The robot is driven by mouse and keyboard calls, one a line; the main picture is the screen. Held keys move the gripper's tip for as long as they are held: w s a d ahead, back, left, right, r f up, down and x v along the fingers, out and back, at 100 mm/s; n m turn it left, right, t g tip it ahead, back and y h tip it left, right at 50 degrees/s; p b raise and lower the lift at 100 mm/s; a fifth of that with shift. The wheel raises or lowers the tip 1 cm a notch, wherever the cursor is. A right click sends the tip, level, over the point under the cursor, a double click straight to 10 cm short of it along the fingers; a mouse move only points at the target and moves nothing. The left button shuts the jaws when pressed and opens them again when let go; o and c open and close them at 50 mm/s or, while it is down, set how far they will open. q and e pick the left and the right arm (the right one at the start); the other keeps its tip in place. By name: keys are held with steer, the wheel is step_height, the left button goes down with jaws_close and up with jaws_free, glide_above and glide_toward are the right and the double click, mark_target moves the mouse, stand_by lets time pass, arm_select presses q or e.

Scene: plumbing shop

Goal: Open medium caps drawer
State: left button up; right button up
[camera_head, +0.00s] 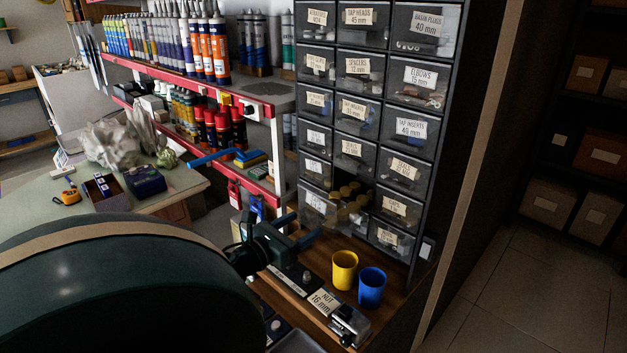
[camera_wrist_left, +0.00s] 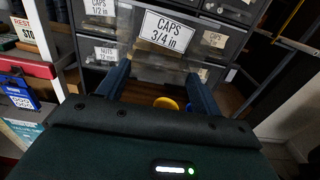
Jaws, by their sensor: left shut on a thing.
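The caps drawer labelled "CAPS 3/4 in" (camera_wrist_left: 168,33) is straight ahead in the left wrist view, with a clear, see-through body. In the head view a drawer (camera_head: 317,204) in the lower left of the cabinet stands pulled out, with yellowish caps (camera_head: 351,203) visible in it and a dark gap above. My left gripper (camera_head: 305,225) is at this drawer's front. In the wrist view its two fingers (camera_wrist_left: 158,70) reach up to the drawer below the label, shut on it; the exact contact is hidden. My right gripper is not in view.
The drawer cabinet (camera_head: 383,90) holds several other labelled drawers. A red-edged shelf (camera_head: 200,90) with tubes stands left. Floor at right is clear.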

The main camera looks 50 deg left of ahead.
arm_select(q)
steer(key=shift+s, duration=0.1)
steer(key=o, duration=1.4)
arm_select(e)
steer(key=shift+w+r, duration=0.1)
arm_select(q)
steer(key=s+d+b, duration=0.1)
steer(key=s, duration=1.2)
steer(key=shift+d, duration=0.25)
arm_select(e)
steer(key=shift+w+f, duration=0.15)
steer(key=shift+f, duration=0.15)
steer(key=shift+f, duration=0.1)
